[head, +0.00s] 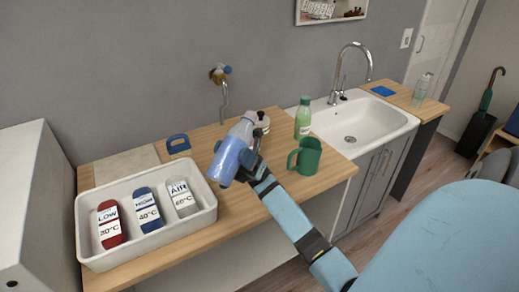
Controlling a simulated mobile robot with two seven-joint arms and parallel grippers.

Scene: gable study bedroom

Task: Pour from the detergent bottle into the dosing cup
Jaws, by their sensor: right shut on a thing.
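A blue and whitish bottle (231,160), which I take for the detergent bottle, is held tilted above the wooden counter. Its pale end is up and to the right, its blue end down and to the left. My right gripper (250,160) is shut on it from the right and partly hides it. A green cup with a handle (308,157) stands upright on the counter, right of the bottle and apart from it. My left gripper is not in view.
A white tray (84,236) with red, blue and grey labelled items lies at left. The front counter edge is clear.

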